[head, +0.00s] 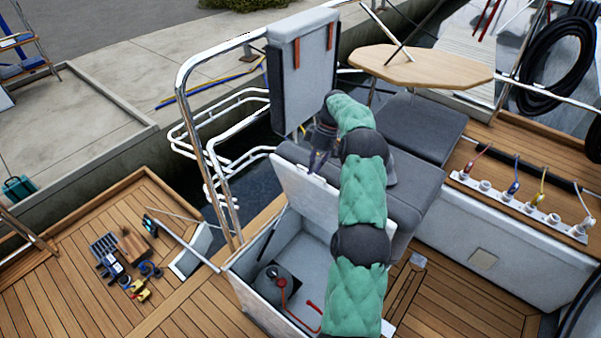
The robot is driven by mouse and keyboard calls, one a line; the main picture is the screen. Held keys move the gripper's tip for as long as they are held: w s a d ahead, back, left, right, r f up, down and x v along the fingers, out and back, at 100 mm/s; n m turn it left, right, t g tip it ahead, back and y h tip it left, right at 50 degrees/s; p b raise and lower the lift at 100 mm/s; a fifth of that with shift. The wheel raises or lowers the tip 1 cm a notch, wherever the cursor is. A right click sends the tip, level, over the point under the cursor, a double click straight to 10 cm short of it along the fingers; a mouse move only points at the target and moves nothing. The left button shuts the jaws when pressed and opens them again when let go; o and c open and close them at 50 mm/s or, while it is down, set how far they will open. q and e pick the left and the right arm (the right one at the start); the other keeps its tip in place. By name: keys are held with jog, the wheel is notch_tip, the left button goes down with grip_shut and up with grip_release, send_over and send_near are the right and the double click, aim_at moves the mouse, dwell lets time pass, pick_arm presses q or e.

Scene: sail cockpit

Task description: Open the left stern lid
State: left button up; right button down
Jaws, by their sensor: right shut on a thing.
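The stern lid (300,187) is a pale panel, raised and tilted up from the pale locker (237,284) at the centre. The locker is open and I see into it. My right arm, in a green quilted sleeve, comes up from the bottom and hides the right side of the locker. My right gripper (319,159) is dark and shut on the upper edge of the lid. The fingertips are small and partly hidden by the lid and arm. My left gripper is out of view.
A dark box with a red knob (281,283) and a red hose (309,325) lie inside the locker. Chrome rails (184,80) stand at left. Grey cushions (411,128) and a wooden table (421,66) are beyond the arm. Small tools lie on the left deck.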

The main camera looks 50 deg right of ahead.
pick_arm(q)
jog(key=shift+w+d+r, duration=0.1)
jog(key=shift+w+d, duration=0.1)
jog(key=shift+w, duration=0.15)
pick_arm(e)
jog(key=shift+s+d+f, duration=0.25)
jog(key=shift+d+f, duration=0.5)
jog(key=shift+f, duration=0.05)
jog(key=c, duration=1.2)
grip_release()
jog(key=shift+c, duration=0.2)
jog(key=shift+o, duration=0.5)
jog(key=shift+w+d, duration=0.2)
jog(key=shift+d, duration=0.1)
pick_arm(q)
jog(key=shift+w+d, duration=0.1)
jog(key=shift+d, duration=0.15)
pick_arm(e)
jog(key=shift+r, duration=0.2)
jog(key=shift+w, duration=0.1)
jog(key=v, duration=0.7)
jog(key=shift+r, duration=0.2)
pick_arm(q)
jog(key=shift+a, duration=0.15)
pick_arm(e)
jog(key=shift+f, duration=0.1)
